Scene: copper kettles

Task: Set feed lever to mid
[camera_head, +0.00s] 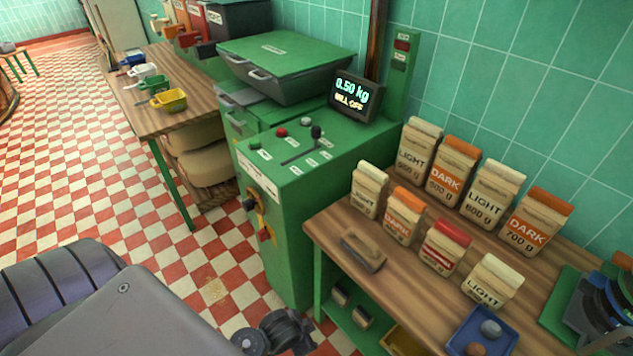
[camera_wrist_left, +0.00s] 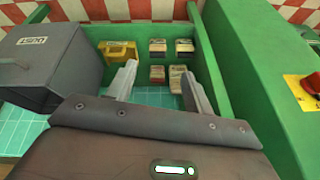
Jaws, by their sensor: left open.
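The green machine (camera_head: 290,200) stands in the middle of the head view. A black-knobbed lever (camera_head: 316,132) stands upright at the far right end of a dark diagonal slot (camera_head: 296,156) in its top. Small white labels lie beside the slot, too small to read, so I cannot confirm that this is the feed lever. My left gripper (camera_wrist_left: 158,88) shows in the left wrist view with its two pale fingers apart and nothing between them. It faces a green shelf, and the slotted lever is not in that view. My right gripper is not in view.
A display (camera_head: 352,97) reads 0.50 kg. Paper bags (camera_head: 455,168) and a brush (camera_head: 363,250) stand on the wooden table at right. The left wrist view shows a grey DUST box (camera_wrist_left: 38,60), a yellow box (camera_wrist_left: 118,50) and a red button (camera_wrist_left: 312,83).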

